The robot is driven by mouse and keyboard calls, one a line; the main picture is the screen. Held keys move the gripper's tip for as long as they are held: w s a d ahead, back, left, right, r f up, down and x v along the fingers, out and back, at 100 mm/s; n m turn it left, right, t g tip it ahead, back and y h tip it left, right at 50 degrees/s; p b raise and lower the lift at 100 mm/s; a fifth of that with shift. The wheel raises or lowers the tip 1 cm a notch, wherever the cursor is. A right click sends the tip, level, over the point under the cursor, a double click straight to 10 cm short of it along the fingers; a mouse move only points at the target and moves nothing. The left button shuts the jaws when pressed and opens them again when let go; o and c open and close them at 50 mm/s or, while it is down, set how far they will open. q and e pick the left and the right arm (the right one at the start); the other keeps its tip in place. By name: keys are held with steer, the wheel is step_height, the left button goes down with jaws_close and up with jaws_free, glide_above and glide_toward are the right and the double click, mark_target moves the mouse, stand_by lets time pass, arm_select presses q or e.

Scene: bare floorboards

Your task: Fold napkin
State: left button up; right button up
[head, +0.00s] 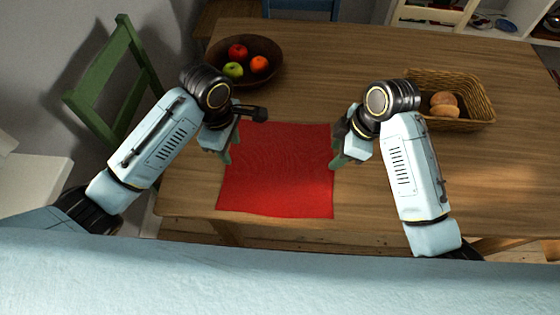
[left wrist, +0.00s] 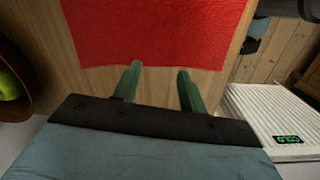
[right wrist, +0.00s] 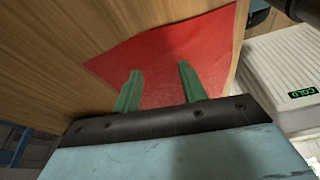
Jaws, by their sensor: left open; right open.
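A red napkin (head: 278,175) lies flat and spread out on the wooden table, close to the table's front edge. My left gripper (head: 229,158) is over the napkin's left edge, open and empty. In the left wrist view its two green fingers (left wrist: 158,85) are apart, just short of the red napkin (left wrist: 150,30). My right gripper (head: 336,161) is at the napkin's right edge, open and empty. In the right wrist view its fingers (right wrist: 157,88) are apart, with the napkin (right wrist: 170,55) behind and between them. I cannot tell whether either gripper touches the cloth.
A dark bowl (head: 268,48) with several fruits stands at the table's back left. A wicker basket (head: 478,108) with bread rolls is at the right. A green chair (head: 100,70) stands left of the table. The table between bowl and basket is clear.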

mark_target(231, 155)
arm_select(q)
steer(key=shift+w+a+f+n+y, duration=0.15)
steer(key=shift+w+f+n, duration=0.2)
steer(key=shift+f, duration=0.8)
steer(key=shift+w+a+f+n+y, duration=0.2)
steer(key=shift+f+n, duration=0.25)
steer(key=shift+f, duration=0.7)
steer(key=shift+w+a+f+n+h, duration=0.1)
steer(key=shift+w+f+n, duration=0.3)
steer(key=shift+f, duration=0.75)
arm_select(e)
steer(key=shift+n, duration=0.8)
steer(key=shift+w+a+f, duration=0.15)
steer(key=shift+w+f, duration=0.1)
steer(key=shift+f, duration=0.85)
steer(key=shift+w+a+f, duration=0.1)
steer(key=shift+w+f, duration=0.2)
steer(key=shift+f, duration=0.85)
steer(key=shift+w+a+f, duration=0.15)
steer(key=shift+w+f, duration=0.1)
steer(key=shift+f, duration=0.85)
arm_select(q)
steer(key=shift+f, duration=0.15)
arm_select(e)
steer(key=shift+f, duration=0.2)
arm_select(q)
jaws_close()
arm_select(e)
jaws_close()
